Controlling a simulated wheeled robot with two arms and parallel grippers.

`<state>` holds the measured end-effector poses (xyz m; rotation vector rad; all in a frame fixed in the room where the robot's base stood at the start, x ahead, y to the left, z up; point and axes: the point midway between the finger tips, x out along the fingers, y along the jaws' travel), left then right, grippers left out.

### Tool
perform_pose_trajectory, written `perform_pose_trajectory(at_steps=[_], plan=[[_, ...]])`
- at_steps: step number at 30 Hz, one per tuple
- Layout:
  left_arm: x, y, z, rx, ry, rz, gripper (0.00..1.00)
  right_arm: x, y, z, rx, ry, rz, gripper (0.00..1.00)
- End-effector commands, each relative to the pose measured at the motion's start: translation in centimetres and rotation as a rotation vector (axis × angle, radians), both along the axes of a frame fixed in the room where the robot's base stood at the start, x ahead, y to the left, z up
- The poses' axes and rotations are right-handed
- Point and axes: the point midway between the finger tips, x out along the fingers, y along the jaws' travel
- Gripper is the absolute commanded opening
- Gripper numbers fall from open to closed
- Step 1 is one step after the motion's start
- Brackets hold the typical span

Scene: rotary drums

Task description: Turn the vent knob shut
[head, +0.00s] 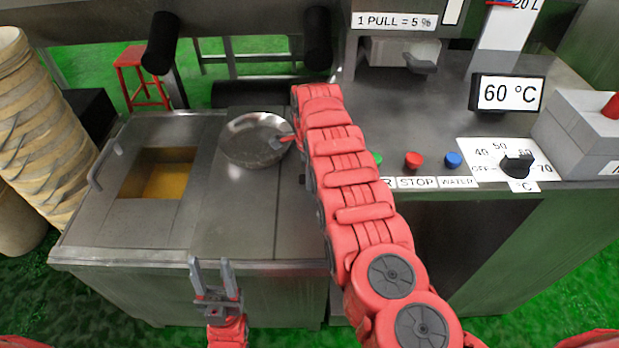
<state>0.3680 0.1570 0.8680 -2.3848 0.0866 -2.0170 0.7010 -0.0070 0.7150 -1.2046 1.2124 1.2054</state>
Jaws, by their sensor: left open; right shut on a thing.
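No knob marked as a vent shows in the head view. A black dial knob (517,165) stands on a white plate marked OFF and 40 to 70 °C at the right. My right gripper (277,142) is at the right rim of a shallow round metal pan (246,148) and appears shut on it. The pan rests on the steel top of the left cabinet; the exact grip is too small to tell. My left gripper (210,264) is open and empty, in front of the cabinet's front edge.
A square opening (158,174) with yellow contents lies left of the pan. Stacked baskets (35,120) stand at the far left. Red (413,160) and blue (453,159) buttons and a 60 °C display (507,93) are on the right counter. My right arm crosses the middle.

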Motion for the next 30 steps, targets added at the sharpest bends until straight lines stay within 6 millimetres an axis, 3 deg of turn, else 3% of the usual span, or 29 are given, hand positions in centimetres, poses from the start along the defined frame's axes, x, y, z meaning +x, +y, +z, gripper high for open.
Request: perform_pose_trajectory(at_steps=[13, 14, 18, 30], plan=[[0.0, 0.0, -0.03, 0.0, 0.0, 0.0, 0.5, 0.09, 0.0, 0.1, 0.001, -0.003, -0.011, 0.0], [0.0, 0.0, -0.03, 0.0, 0.0, 0.0, 0.5, 0.09, 0.0, 0.1, 0.001, -0.003, -0.011, 0.32], [0.0, 0.0, -0.04, 0.0, 0.0, 0.0, 0.5, 0.06, 0.0, 0.07, 0.001, -0.002, -0.011, 0.57], [0.0, 0.0, 0.03, 0.0, 0.0, 0.0, 0.5, 0.08, 0.07, 0.67, 0.001, -0.003, -0.009, 0.6]])
